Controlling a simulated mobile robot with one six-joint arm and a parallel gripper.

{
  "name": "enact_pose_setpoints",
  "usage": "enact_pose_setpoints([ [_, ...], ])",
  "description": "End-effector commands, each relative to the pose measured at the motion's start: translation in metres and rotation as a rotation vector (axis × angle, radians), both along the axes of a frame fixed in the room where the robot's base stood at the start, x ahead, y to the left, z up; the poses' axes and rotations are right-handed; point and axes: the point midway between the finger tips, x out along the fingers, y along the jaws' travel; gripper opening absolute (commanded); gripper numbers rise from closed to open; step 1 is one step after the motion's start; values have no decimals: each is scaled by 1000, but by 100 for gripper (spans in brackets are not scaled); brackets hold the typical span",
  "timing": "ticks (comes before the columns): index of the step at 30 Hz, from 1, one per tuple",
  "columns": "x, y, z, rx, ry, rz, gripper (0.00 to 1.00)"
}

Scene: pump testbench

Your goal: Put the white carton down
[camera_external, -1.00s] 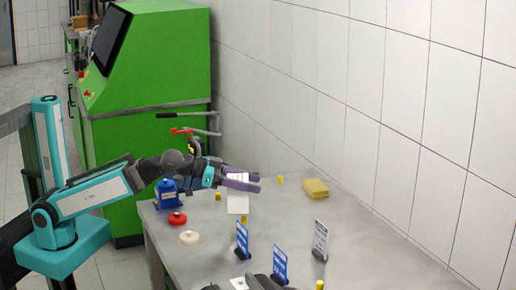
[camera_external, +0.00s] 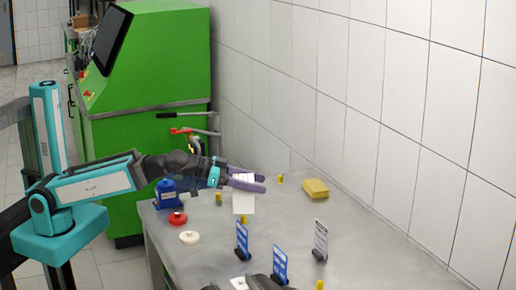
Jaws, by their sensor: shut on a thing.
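The white carton (camera_external: 243,203) is upright between the fingers of my gripper (camera_external: 250,183), over the back left part of the grey table (camera_external: 345,222). The fingers are shut on its upper part and partly hide it. The carton's lower part shows below the fingers. I cannot tell whether its bottom touches the table.
A blue container (camera_external: 166,194), a red round part (camera_external: 177,218) and a white round part (camera_external: 189,238) are at the table's left. A yellow sponge (camera_external: 316,188) lies at the back. Sign stands (camera_external: 243,240) and small yellow posts (camera_external: 218,198) surround free table room.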

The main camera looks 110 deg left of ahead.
Motion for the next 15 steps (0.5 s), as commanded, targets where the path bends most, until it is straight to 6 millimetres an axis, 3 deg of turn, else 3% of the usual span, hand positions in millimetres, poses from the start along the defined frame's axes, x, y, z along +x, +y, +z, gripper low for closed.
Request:
enact_pose_setpoints([
  [15, 8, 2, 2, 0, 2, -2, 20],
])
